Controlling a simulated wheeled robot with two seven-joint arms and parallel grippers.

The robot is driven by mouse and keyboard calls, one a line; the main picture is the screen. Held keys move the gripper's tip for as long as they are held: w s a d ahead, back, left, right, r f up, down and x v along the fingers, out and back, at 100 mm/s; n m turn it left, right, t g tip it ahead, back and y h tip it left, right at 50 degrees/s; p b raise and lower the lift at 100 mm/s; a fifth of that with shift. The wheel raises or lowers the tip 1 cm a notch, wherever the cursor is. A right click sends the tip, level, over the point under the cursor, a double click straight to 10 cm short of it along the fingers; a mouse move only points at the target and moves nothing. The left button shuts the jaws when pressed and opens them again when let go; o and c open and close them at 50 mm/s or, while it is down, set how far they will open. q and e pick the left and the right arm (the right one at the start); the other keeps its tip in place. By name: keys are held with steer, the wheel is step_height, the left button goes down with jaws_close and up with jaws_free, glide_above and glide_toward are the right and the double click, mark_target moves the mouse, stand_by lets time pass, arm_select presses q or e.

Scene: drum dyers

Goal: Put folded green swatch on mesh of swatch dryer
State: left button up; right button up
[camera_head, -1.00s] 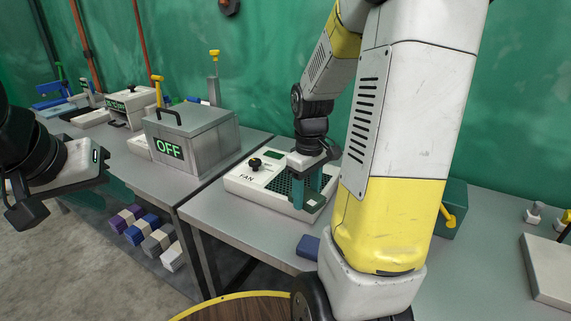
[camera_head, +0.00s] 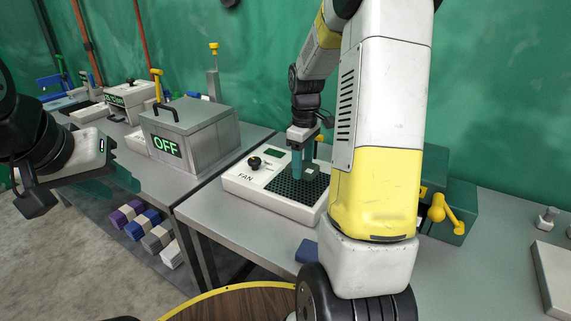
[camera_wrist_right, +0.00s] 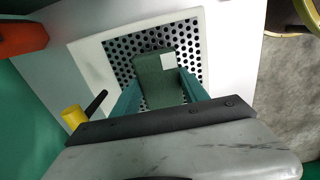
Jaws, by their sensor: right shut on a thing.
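The swatch dryer (camera_head: 240,184) is a white box marked FAN with a dark perforated mesh (camera_head: 285,193), in the middle of the head view. My right gripper (camera_head: 308,174) points down over the mesh, its teal fingers shut on the folded green swatch. The swatch (camera_wrist_right: 157,88), dark green with a pale label patch, shows between the fingers in the right wrist view, in front of the mesh (camera_wrist_right: 125,55). I cannot tell whether it touches the mesh. My left gripper (camera_head: 115,188) is at the left, away from the dryer; its finger gap is unclear.
A grey metal box (camera_head: 192,130) marked OFF stands left of the dryer. A small blue block (camera_head: 306,251) lies at the table's front edge. A green box with a yellow handle (camera_head: 450,215) stands to the right. Several folded swatches (camera_head: 142,226) sit on a lower shelf.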

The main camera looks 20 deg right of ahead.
steer(key=shift+w+f, duration=0.1)
steer(key=shift+w, duration=0.55)
steer(key=shift+s+f, duration=0.1)
steer(key=shift+f, duration=1.6)
steer(key=shift+f, duration=0.15)
steer(key=o, duration=1.3)
steer(key=shift+o, duration=0.2)
